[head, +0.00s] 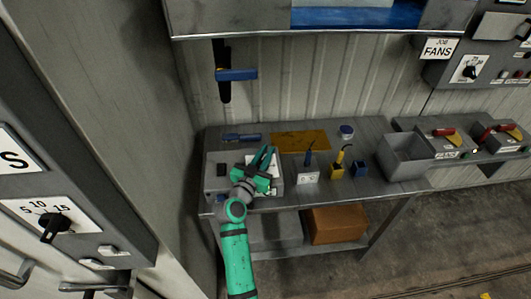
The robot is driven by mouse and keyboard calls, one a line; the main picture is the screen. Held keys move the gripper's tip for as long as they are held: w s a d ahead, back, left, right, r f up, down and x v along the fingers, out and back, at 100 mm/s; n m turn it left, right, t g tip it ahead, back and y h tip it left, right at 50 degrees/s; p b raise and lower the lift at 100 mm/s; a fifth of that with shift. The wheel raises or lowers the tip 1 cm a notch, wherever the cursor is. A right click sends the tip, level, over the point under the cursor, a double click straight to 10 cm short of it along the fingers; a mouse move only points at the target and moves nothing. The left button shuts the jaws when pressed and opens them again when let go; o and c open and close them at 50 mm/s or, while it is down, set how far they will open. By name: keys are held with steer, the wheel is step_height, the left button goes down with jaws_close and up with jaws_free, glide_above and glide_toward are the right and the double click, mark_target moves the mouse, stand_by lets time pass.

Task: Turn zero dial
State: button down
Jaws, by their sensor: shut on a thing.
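A grey metal box (216,184) stands at the left end of the workbench, with a small black part (222,170) on its top. My green gripper (265,160) is over the right part of this box. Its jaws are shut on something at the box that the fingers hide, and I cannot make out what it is. No dial marked zero can be read on the box from here. A separate black dial (54,226) with the marks 5, 10 and 15 is on the grey panel at the left, apart from my gripper.
The workbench (377,125) also holds a yellow mat (300,141), small tools in stands (308,176) and an open grey bin (406,166). A brown box (337,224) is on the shelf below. The tall panel (90,90) stands close on the left. Floor is open at lower right.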

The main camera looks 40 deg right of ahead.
stand_by(0.4)
steer(key=c, duration=1.7)
jaws_free()
steer(key=shift+w, duration=0.1)
steer(key=shift+d, duration=0.1)
steer(key=v, duration=1.1)
steer(key=shift+d, duration=0.1)
